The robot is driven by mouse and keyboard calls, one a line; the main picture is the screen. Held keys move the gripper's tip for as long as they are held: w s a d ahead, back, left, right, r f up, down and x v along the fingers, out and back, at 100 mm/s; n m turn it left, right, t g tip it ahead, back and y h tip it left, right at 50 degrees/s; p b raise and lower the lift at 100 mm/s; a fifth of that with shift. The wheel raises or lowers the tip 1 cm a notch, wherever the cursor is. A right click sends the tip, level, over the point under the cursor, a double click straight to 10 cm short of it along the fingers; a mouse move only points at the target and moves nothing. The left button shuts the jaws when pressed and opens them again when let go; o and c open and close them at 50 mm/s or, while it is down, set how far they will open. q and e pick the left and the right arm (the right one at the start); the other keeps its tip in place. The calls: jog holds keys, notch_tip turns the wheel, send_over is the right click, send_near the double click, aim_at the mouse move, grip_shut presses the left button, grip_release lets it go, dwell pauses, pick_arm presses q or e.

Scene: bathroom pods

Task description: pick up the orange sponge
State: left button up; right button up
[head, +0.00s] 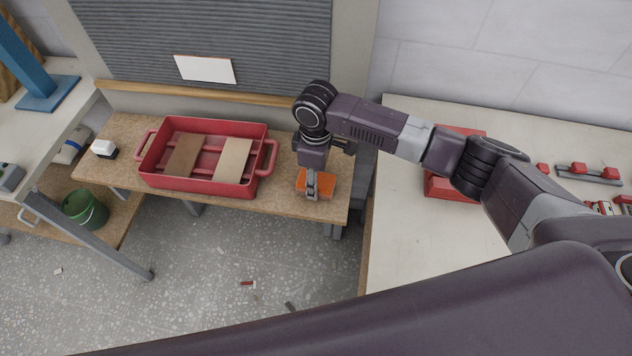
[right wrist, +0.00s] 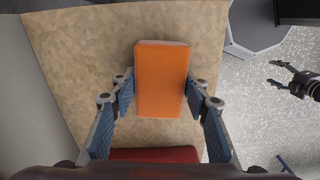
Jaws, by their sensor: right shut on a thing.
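The orange sponge (head: 328,186) is a flat block with a pale underside layer, at the right end of the wooden bench. In the right wrist view the sponge (right wrist: 162,80) stands lengthwise between the fingers. My right gripper (head: 312,188) points down over it and partly hides it in the head view. In the right wrist view my right gripper (right wrist: 160,88) has one finger pad at each long side of the sponge, shut on it. My left gripper (right wrist: 276,76) shows small at the right edge of the right wrist view, fingers apart and empty, above the floor.
A red tray (head: 207,184) with two boards stands left of the sponge on the bench (head: 120,130). A small white-and-black block (head: 104,149) is farther left. A pale table (head: 420,250) with red items is at the right. A green bucket (head: 85,208) sits lower left.

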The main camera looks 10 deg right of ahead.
jog(key=shift+r, duration=0.55)
notch_tip(320, 180, up, 19)
jog(key=b, duration=0.2)
